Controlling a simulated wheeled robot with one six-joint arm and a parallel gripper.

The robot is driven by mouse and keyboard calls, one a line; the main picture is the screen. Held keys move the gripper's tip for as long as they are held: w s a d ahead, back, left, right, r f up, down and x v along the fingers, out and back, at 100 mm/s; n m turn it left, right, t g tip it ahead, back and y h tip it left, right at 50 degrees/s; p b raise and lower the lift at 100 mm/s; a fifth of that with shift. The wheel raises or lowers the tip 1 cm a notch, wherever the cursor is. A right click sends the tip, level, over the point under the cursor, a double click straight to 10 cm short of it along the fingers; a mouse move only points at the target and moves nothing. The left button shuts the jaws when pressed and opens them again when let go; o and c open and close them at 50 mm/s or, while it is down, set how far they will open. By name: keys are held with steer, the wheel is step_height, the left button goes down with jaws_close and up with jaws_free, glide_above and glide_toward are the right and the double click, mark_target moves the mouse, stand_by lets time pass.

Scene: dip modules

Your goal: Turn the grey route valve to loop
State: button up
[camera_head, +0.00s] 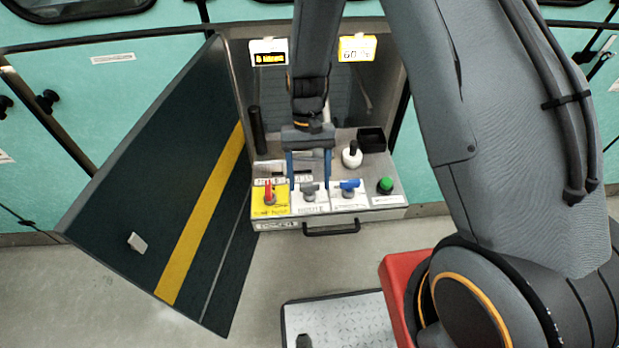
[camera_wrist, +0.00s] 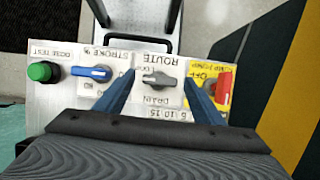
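The grey route valve (camera_head: 309,192) sits on a white plate on the tray-like panel (camera_head: 290,222), between the red handle and the blue handle. In the wrist view the grey valve (camera_wrist: 160,80) lies crosswise, with "ROUTE" and "DRAIN" lettering upside down around it; the loop mark is too small to read surely. My gripper (camera_head: 309,184) is open, with its two blue fingers apart on either side of the grey valve. In the wrist view my gripper (camera_wrist: 160,74) also shows a gap between each finger and the valve. Contact is not visible.
The red handle (camera_head: 269,192) on yellow and the blue handle (camera_head: 349,186) flank the valve closely. A green button (camera_head: 386,184), a white bottle-like item (camera_head: 352,156) and a black box (camera_head: 372,139) stand to the right. An open dark door (camera_head: 150,190) stands left.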

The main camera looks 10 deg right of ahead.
steer(key=b+v, duration=0.2)
steer(key=v, duration=0.5)
steer(key=shift+r, duration=0.35)
steer(key=shift+w, duration=0.15)
steer(key=s+d+r+t, duration=0.5)
steer(key=s+d+r, duration=0.5)
steer(key=d, duration=0.2)
steer(key=shift+s+d+r+n, duration=0.3)
steer(key=shift+s+d+r, duration=0.05)
steer(key=shift+s+r, duration=0.05)
stand_by(1.7)
